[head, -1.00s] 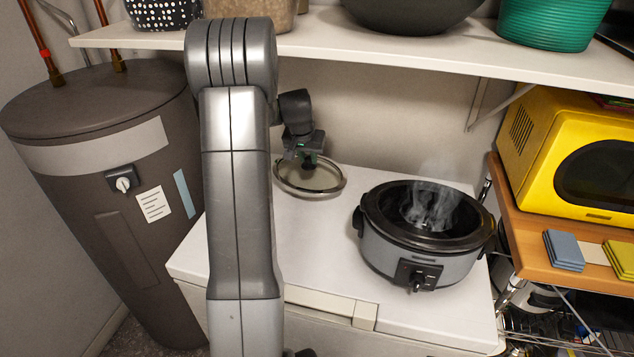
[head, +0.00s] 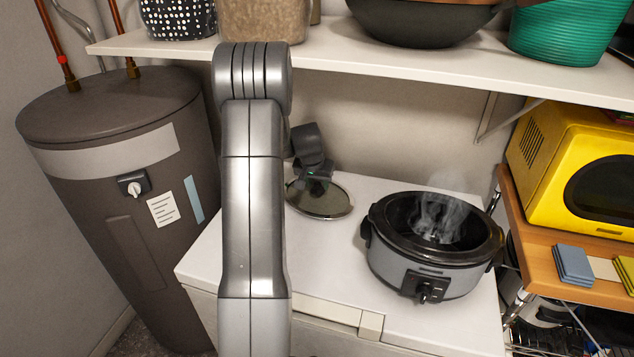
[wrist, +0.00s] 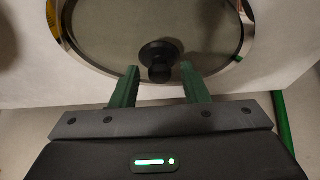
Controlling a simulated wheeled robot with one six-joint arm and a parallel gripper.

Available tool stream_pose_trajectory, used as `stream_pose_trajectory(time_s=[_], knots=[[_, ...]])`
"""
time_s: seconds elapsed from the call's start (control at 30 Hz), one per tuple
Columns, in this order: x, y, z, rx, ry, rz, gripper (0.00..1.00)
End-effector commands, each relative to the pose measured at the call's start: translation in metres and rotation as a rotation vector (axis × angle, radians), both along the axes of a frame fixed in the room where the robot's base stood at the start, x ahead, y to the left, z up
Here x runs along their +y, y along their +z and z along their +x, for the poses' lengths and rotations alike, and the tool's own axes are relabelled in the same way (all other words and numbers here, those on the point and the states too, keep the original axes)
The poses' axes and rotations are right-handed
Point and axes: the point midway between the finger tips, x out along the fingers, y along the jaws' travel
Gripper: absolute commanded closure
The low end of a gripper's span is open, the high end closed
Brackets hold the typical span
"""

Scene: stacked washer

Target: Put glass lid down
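The round glass lid (head: 322,203) has a metal rim and a dark knob. In the head view it is at the back of the white top, left of the slow cooker (head: 425,275); I cannot tell whether it lies fully flat. The cooker is uncovered and steaming. My gripper (head: 316,178) is at the lid's back side. In the wrist view the lid (wrist: 105,42) fills the upper middle. The green fingers of my gripper (wrist: 159,78) are apart, with the knob (wrist: 159,55) in front of and between their tips, and gaps show beside it.
The white top (head: 325,255) is clear in front of the lid. A shelf (head: 400,60) with bowls and baskets hangs above. A dark tank (head: 110,190) stands at left. A wooden cart (head: 545,250) with a yellow microwave (head: 575,165) stands at right.

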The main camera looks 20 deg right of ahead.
Motion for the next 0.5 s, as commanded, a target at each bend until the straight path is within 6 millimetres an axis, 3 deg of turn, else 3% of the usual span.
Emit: stream_pose_trajectory(time_s=[0.33, 0.5], knots=[[0.000, 0.003, 0.000, 0.000, 0.000, 0.000, 0.56], [0.003, 0.016, -0.003, -0.004, 0.000, -0.002, 0.56]])
